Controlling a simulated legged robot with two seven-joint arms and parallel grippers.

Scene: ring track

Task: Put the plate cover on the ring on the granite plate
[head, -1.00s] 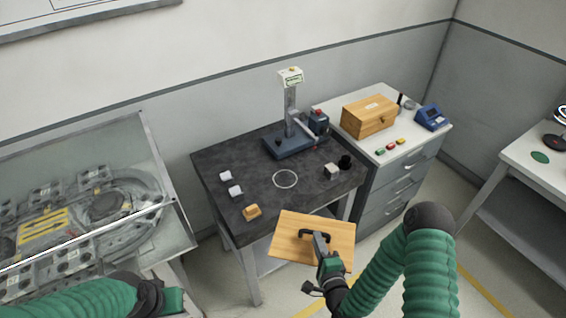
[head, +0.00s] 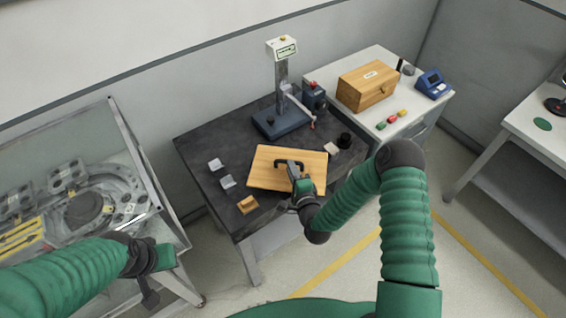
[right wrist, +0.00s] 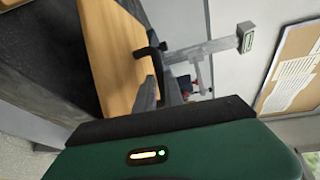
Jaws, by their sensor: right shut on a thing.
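The plate cover (head: 262,172) is a flat wooden board with a black handle (head: 285,164). My right gripper (head: 292,170) is shut on the handle and holds the board over the dark granite plate (head: 205,150). In the right wrist view the board (right wrist: 110,45) and its handle (right wrist: 150,50) show beside the gripper fingers (right wrist: 160,85). The white ring is hidden in the head view, where the board covers its place. I cannot tell whether the board touches the plate. My left arm is at the lower left; its fingertips do not show clearly (head: 150,285).
A blue-based stand (head: 282,122) is behind the board. Small white blocks (head: 227,182) and an orange block (head: 247,204) lie left of it. A pale block (head: 331,148) and black cylinder (head: 345,140) are at its right. A wooden box (head: 367,88) stands on the white cabinet.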

